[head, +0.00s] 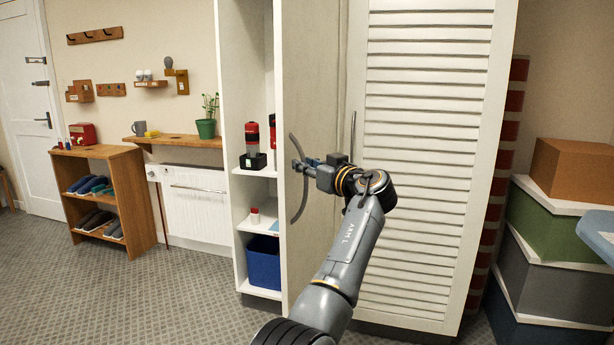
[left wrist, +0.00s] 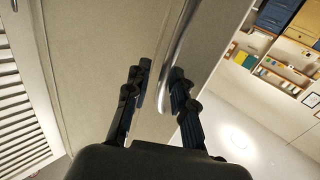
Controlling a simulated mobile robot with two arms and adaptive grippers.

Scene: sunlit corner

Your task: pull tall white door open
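The tall white door (head: 312,75) is a plain panel standing partly open on a tall cabinet, with shelves showing to its left. Its long curved metal handle (head: 300,205) is near the door's free left edge. My left gripper (head: 301,164) is at the middle of this handle, its arm reaching up from below. The door face (left wrist: 95,50) fills the middle of that view. My right gripper is out of sight.
A louvred white door (head: 425,150) with its own handle stands shut to the right. The open shelves hold red-and-black items and a blue bin (head: 264,262). Stacked boxes (head: 550,270) stand far right. Carpeted floor (head: 150,300) is clear at the left front.

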